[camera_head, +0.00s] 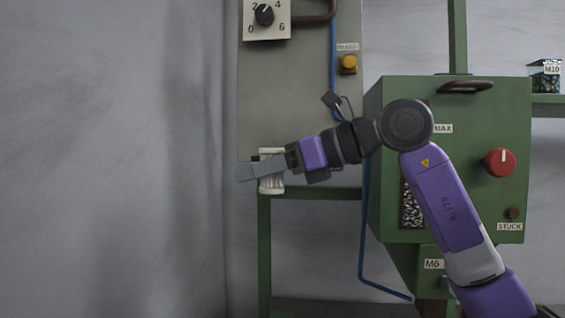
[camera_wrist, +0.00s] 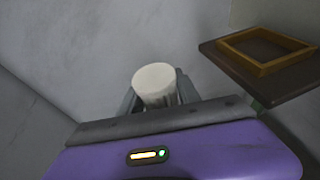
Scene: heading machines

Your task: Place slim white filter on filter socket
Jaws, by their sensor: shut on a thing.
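My gripper (camera_head: 262,170) is shut on the slim white filter (camera_head: 271,184), a ribbed white cylinder, at the left of the head view. The finger crosses in front of the filter's middle, so only its top and lower part show. In the wrist view the filter (camera_wrist: 155,80) stands out between the two fingers (camera_wrist: 157,98), with its round pale end facing the camera. I cannot pick out the filter socket with certainty in either view.
A dark shelf (camera_wrist: 225,63) with a square yellow-brown frame (camera_wrist: 265,50) lies right of the filter in the wrist view. A green machine box (camera_head: 480,130) with a red knob (camera_head: 499,162) stands right. A grey panel (camera_head: 285,90) rises behind my gripper. Free space lies left.

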